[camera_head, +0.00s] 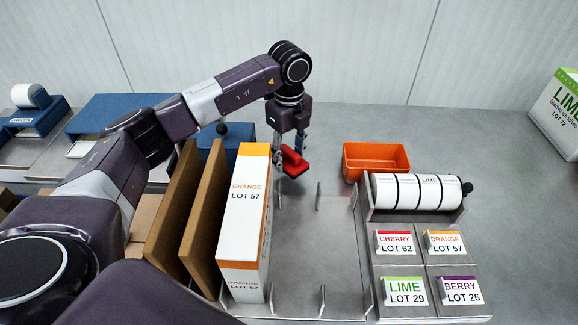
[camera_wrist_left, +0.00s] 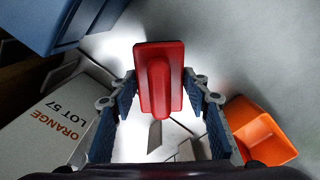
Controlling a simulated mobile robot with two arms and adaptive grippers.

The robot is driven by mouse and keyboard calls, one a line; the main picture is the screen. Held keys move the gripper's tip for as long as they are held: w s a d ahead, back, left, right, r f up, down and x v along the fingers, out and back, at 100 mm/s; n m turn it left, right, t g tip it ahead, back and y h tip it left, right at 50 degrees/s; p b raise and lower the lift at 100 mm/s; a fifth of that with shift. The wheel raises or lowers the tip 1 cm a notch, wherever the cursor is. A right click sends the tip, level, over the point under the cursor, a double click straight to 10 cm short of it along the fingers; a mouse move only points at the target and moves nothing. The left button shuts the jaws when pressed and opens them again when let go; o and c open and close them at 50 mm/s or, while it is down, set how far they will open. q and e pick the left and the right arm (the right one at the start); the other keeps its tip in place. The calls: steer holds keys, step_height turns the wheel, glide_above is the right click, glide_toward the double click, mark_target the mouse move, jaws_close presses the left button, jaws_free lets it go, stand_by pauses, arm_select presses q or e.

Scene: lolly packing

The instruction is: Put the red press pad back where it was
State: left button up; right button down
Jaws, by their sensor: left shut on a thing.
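The red press pad (camera_head: 294,162) is a red block with a raised grip, near the back of the table. In the left wrist view the red press pad (camera_wrist_left: 158,60) sits between the two fingers. My left gripper (camera_head: 290,148) points down from above and is shut on the pad's grip; it also shows in the left wrist view (camera_wrist_left: 160,88). I cannot tell whether the pad touches the table or hangs just above it. My right gripper is not in view.
An orange bin (camera_head: 376,158) stands right of the pad. A tall white ORANGE LOT 57 carton (camera_head: 244,215) and brown boards (camera_head: 205,215) stand left. A label roll holder (camera_head: 418,192) and label cards (camera_head: 395,242) are at right. A blue stand (camera_head: 238,135) is behind.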

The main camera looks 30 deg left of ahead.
mark_target(289, 168)
arm_select(q)
step_height(289, 168, down, 4)
steer(key=shift+f, duration=0.25)
steer(key=shift+f, duration=0.15)
steer(key=o, duration=1)
steer(key=shift+c, duration=0.2)
